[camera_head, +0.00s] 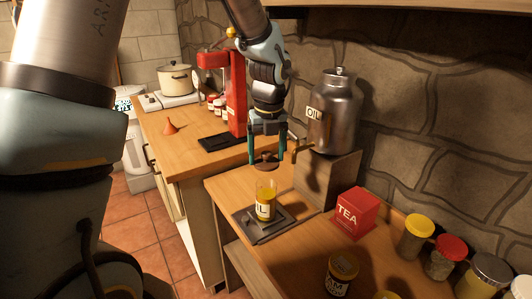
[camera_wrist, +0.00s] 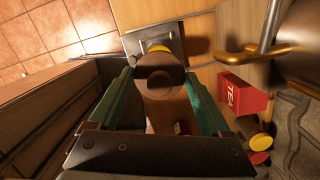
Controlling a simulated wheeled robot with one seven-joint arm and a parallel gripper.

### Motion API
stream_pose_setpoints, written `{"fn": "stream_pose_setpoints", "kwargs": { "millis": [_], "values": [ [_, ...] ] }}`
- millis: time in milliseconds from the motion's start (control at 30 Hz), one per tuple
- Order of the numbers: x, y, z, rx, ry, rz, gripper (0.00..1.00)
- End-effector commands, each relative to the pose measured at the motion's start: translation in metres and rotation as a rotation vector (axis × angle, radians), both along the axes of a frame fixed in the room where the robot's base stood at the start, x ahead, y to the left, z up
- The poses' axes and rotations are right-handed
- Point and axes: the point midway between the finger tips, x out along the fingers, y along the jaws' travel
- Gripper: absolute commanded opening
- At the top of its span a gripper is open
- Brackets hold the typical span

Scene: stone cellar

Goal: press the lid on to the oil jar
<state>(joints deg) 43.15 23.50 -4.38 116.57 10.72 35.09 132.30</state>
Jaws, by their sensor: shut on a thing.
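The oil jar (camera_head: 265,204) is a clear glass jar with yellow oil and a label. It stands upright on a dark tray (camera_head: 246,236) on the lower counter. My gripper (camera_head: 266,158) is shut on a round brown lid (camera_head: 266,165) and holds it a little above the jar, apart from it. In the wrist view the lid (camera_wrist: 160,75) sits between my two green fingers and hides most of the jar. A yellow bit of the jar's oil (camera_wrist: 158,48) shows beyond the lid's far edge.
A metal oil urn (camera_head: 335,115) with a brass tap stands on a wooden block (camera_head: 328,178) just right of my gripper. A red tea box (camera_head: 355,213) and several spice jars stand to the right. A red press (camera_head: 236,95) stands behind left.

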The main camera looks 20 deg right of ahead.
Motion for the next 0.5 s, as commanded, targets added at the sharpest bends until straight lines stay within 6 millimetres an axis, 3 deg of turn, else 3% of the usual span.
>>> {"fn": "stream_pose_setpoints", "kwargs": {
  "millis": [500],
  "values": [
    [0.000,0.000,-0.047,0.000,0.000,0.002,0.30]
  ]
}}
